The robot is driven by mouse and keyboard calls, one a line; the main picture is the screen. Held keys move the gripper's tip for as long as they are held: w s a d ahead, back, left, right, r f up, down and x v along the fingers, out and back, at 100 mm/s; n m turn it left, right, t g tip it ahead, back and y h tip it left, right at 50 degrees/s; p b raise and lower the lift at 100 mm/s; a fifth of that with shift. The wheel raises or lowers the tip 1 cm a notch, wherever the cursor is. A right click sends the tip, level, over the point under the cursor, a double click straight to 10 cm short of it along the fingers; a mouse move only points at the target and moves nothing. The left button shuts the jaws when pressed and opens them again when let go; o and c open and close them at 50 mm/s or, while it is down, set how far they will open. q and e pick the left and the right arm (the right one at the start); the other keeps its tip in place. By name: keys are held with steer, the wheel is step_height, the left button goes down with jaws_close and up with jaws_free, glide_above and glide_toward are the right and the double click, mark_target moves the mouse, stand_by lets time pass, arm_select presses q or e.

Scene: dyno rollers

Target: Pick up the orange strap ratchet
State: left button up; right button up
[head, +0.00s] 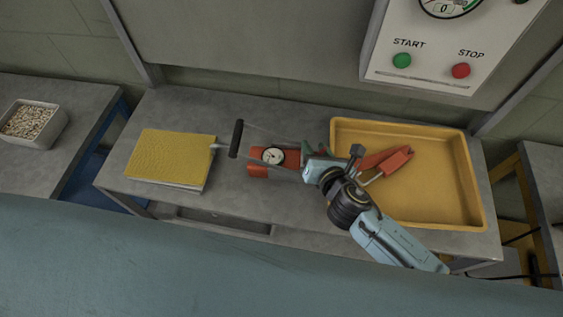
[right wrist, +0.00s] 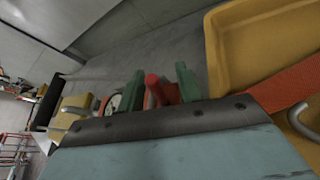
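The orange strap ratchet (head: 388,162) lies in the yellow tray (head: 478,180), toward its left side, with grey metal hooks. An orange strap (right wrist: 285,88) shows at the right of the right wrist view. My right gripper (head: 304,156) is left of the tray, by the orange gauge device (head: 258,171). In the right wrist view its green fingers (right wrist: 160,88) stand apart, with a red rod-like part (right wrist: 153,92) between them; I cannot tell whether they touch it. My right wrist hides part of the tray's left edge. My left gripper is not in view.
A yellow notebook (head: 172,157) lies at the table's left. The device's black handle (head: 236,138) sticks up beside it. A panel (head: 425,50) with START and STOP buttons is above the tray. The bench (head: 190,110) is clear at the back left.

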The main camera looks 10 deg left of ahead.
jaws_close()
stand_by(1.2)
steer(key=shift+r, duration=0.1)
